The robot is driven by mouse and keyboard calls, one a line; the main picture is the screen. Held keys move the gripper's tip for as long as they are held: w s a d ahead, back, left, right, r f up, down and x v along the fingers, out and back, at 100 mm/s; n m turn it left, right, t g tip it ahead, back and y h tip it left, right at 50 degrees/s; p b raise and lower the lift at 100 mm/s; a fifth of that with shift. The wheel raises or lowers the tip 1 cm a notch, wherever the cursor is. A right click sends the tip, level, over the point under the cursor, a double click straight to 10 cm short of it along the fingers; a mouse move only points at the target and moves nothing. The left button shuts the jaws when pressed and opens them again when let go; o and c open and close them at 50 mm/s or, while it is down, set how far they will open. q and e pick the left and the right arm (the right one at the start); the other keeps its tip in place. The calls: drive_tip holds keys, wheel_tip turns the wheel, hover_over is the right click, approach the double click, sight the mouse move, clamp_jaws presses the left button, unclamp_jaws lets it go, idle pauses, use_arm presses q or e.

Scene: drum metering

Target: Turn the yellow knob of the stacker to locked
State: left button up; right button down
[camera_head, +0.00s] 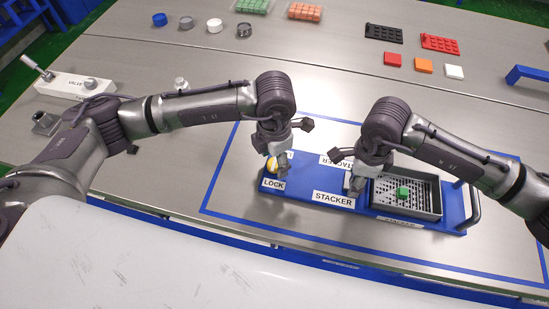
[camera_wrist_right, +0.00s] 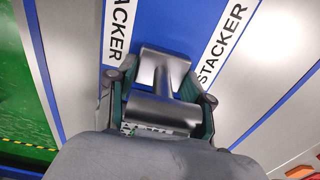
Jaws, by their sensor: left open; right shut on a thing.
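The stacker (camera_head: 294,191) is a blue base with LOCK and STACKER labels, standing inside a blue outline on the table. Its yellow knob (camera_head: 271,165) is at the left end, behind the LOCK label and partly hidden by my left gripper (camera_head: 280,160). That gripper is open, pointing down at the knob; I cannot tell whether it touches it. My right gripper (camera_head: 357,178) is shut on a grey metal handle at the middle of the stacker. In the right wrist view the handle (camera_wrist_right: 162,82) sits between the fingers, with STACKER labels on both sides.
A grey perforated tray (camera_head: 425,213) with a green block (camera_head: 403,192) is on the stacker's right part. A white valve unit (camera_head: 70,86) stands at left. Caps, coloured blocks and two peg plates lie at the back. The middle of the table behind the stacker is clear.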

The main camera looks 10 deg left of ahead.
sight(275, 162)
use_arm(q)
wheel_tip(275, 162, up, 12)
drive_tip(key=shift+f, duration=0.25)
idle(0.3)
use_arm(e)
drive_tip(key=shift+c, duration=1.9)
unclamp_jaws()
